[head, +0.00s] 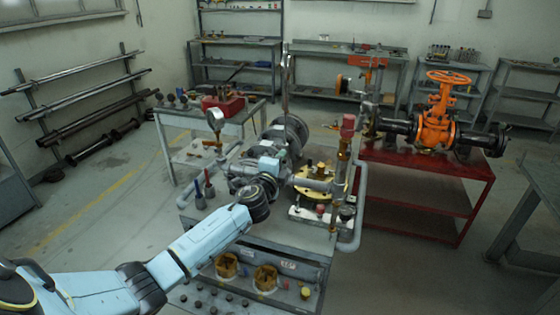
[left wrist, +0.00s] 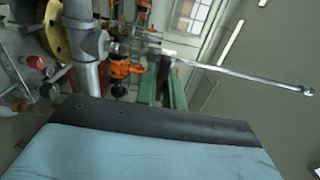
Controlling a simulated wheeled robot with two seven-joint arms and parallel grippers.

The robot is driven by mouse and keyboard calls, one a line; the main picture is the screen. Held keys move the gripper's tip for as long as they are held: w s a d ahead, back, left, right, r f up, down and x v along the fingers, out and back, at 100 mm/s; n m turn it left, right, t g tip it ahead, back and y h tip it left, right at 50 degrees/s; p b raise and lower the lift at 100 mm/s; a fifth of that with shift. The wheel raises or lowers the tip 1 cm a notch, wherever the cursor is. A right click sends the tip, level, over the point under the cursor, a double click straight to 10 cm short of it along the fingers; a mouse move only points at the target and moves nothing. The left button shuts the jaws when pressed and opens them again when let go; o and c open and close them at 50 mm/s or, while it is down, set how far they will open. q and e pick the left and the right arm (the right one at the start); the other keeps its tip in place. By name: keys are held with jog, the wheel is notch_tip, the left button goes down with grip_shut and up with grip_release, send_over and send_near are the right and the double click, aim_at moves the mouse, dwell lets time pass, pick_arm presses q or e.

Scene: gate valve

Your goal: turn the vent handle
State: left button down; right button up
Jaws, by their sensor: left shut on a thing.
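My left arm reaches in from the lower left in the head view. My left gripper (head: 272,166) is at the grey pipework (head: 318,185) on the middle bench. It is shut on a small part there, which fits the vent handle; the fingers and wrist hide most of it. In the left wrist view the fingertips do not show; a grey vertical pipe (left wrist: 80,45) stands close by. A brass flange (head: 325,180) and an upright brass piece with a red cap (head: 348,125) are right of the gripper. My right gripper is not in view.
A pressure gauge (head: 215,118) stands left of the gripper. An orange gate valve (head: 437,120) sits on a red bench (head: 430,163) at the right. A long metal lever (left wrist: 245,76) crosses the left wrist view.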

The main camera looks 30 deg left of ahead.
pick_arm(q)
jog(key=c, duration=1.5)
grip_release()
jog(key=v, duration=1.3)
jog(key=shift+s+b, duration=0.25)
jog(key=shift+b, duration=0.1)
jog(key=shift+f, duration=0.15)
